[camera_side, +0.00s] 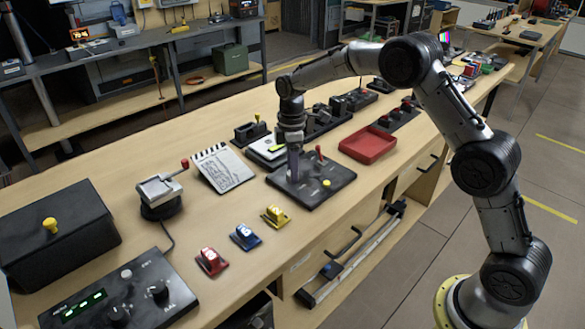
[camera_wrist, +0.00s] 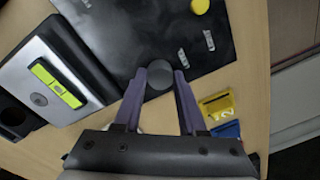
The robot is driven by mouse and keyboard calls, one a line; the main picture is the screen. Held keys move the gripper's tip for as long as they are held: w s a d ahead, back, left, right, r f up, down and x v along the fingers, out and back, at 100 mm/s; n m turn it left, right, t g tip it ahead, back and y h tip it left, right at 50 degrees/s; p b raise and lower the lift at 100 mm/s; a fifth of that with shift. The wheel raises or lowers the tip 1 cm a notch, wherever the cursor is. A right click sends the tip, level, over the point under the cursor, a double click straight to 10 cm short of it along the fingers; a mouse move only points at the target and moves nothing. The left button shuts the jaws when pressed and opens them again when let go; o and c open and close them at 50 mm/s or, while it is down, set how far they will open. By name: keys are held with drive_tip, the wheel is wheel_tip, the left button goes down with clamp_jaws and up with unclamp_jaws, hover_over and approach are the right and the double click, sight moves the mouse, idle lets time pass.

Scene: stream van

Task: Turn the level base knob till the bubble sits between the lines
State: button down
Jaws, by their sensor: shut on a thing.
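My gripper (camera_side: 294,174) points down over a black panel (camera_side: 318,193). In the wrist view, its purple-grey fingers (camera_wrist: 160,82) are closed on the sides of a round dark knob (camera_wrist: 158,70) near the panel's edge. In the side view the fingers hide this knob. A silver level plate (camera_wrist: 40,62) lies left of the fingers in the wrist view, with a yellow-green vial (camera_wrist: 58,83) in a dark frame. The vial also shows in the side view (camera_side: 276,148), just behind my gripper. The bubble and lines are too small to make out.
The panel also carries a yellow button (camera_side: 327,184) and a red-tipped lever (camera_side: 319,154). A red tray (camera_side: 367,145) stands behind to the right, and a notepad (camera_side: 223,168) lies to the left. Yellow, blue and red numbered pieces (camera_side: 243,237) line the front. Bare bench lies between them.

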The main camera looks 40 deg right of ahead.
drive_tip(key=shift+c, duration=2.4)
unclamp_jaws()
wheel_tip(320, 180, up, 14)
drive_tip(key=shift+w+d, duration=0.15)
drive_tip(key=shift+w, duration=0.15)
